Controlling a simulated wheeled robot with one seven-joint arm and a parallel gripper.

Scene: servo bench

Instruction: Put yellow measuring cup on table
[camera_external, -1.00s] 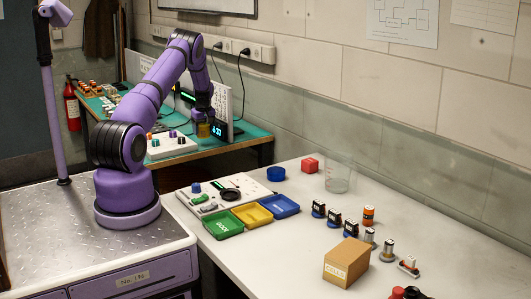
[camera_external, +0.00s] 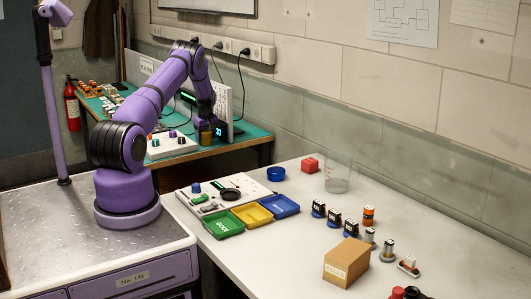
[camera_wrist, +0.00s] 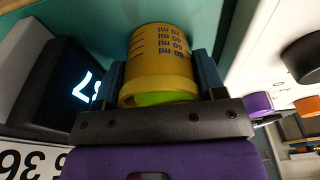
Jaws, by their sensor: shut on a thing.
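The yellow measuring cup (camera_wrist: 160,55) has blue millilitre marks and a green-tinted inside. My gripper (camera_wrist: 160,76) is shut on it, with one dark finger on each side. In the external view the cup (camera_external: 206,138) is small and dark below my gripper (camera_external: 205,128), over the green-topped bench at the back. I cannot tell whether its base touches the green top. The white table (camera_external: 300,245) stands in front, apart from the cup.
A lit digital display (camera_wrist: 84,88) is close left of the cup. A white box with knobs (camera_external: 172,146) is left of my gripper in the external view. The white table holds green, yellow and blue trays (camera_external: 281,206), a clear beaker (camera_external: 338,177) and a cardboard box (camera_external: 347,262).

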